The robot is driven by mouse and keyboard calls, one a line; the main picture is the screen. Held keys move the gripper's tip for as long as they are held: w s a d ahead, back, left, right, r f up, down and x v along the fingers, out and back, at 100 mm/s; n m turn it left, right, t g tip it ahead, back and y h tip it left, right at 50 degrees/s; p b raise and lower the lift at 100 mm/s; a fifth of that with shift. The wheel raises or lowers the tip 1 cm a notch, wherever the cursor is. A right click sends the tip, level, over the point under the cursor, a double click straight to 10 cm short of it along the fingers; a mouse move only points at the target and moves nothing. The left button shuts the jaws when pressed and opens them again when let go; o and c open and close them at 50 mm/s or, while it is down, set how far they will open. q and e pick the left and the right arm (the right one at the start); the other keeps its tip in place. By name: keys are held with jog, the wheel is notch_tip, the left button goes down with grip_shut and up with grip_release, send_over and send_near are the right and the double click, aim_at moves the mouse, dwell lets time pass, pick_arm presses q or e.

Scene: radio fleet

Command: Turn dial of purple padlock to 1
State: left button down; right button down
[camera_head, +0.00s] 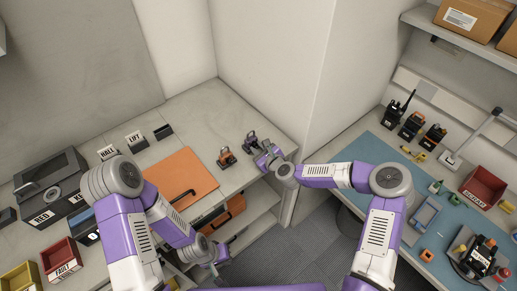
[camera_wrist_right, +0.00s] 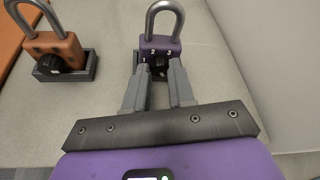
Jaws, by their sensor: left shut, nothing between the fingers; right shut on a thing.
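The purple padlock (camera_wrist_right: 160,46) stands upright in a dark holder, its grey shackle up. Its face shows numerals 1, 2 and 3 around a black dial, partly covered by my fingers; I cannot tell where the dial points. In the head view the purple padlock (camera_head: 251,141) is at the counter's far right. My right gripper (camera_wrist_right: 159,68) is shut on the dial; it also shows in the head view (camera_head: 260,152). An orange padlock (camera_wrist_right: 54,46) stands to the left in its own holder. My left gripper (camera_head: 219,260) is shut and empty, low before the counter.
An orange mat (camera_head: 184,172) lies left of the padlocks. Label stands, a dark box (camera_head: 52,188) and small bins are further left. A wall corner rises behind the padlocks. At right, a bench with a blue mat (camera_head: 366,150) holds radios and a red bin (camera_head: 482,188).

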jog(key=shift+n+t+h+b, duration=0.3)
jog(key=shift+n+b, duration=0.2)
jog(key=shift+b, duration=0.2)
jog(key=c, duration=0.9)
grip_release()
jog(key=shift+c, duration=0.2)
jog(key=shift+s, duration=0.1)
jog(key=v, duration=0.7)
jog(key=shift+s, duration=0.2)
jog(key=shift+d, duration=0.1)
